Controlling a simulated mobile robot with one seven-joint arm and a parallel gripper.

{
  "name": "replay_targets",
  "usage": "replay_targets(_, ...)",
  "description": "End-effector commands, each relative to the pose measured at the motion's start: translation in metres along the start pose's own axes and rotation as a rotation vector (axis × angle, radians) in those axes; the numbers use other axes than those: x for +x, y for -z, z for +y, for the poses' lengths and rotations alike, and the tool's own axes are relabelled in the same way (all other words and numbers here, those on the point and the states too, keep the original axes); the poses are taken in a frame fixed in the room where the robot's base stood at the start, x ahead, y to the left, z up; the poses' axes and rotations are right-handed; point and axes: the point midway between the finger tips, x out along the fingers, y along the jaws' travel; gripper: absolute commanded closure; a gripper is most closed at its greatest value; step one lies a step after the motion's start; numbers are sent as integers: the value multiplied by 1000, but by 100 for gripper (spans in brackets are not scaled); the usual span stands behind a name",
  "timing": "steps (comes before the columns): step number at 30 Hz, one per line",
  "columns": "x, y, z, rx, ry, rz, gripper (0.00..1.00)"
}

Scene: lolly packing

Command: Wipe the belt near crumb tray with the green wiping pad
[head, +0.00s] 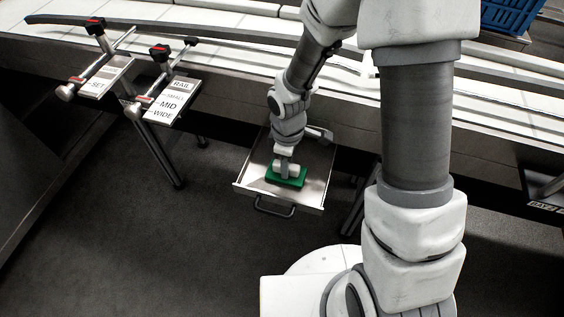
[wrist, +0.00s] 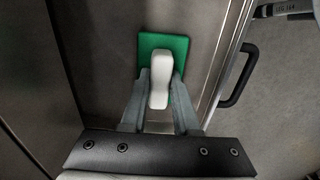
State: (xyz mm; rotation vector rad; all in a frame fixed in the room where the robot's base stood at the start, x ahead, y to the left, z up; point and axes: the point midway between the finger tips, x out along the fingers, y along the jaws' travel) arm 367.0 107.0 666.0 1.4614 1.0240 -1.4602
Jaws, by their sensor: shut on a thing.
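The green wiping pad (head: 286,177) has a white handle and is at the crumb tray, near its middle. My gripper (head: 285,165) points down over the tray and is shut on the pad's handle. In the wrist view the green pad (wrist: 178,52) shows beyond the fingers, and the white handle (wrist: 160,78) sits between the fingertips (wrist: 160,92). The crumb tray (head: 313,190) is a shallow metal tray with a dark front handle, pulled out below the belt (head: 225,50). I cannot tell whether the pad touches the tray floor.
Two rail clamps with label plates, one reading SET (head: 97,87) and one reading RAIL, SMALL, MID, WIDE (head: 165,110), stick out left of the tray. A blue crate (head: 508,15) stands at the back right. The dark floor (head: 150,250) in front is clear.

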Motion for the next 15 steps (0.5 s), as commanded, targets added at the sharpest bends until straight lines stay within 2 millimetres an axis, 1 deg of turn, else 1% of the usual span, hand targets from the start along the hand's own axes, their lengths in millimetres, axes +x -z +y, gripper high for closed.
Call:
replay_targets(1,0,-5,0,2,1,-1,100)
replay_targets(6,2,-16,-1,1,1,-2,100)
replay_targets(15,3,-18,-2,1,4,-3,100)
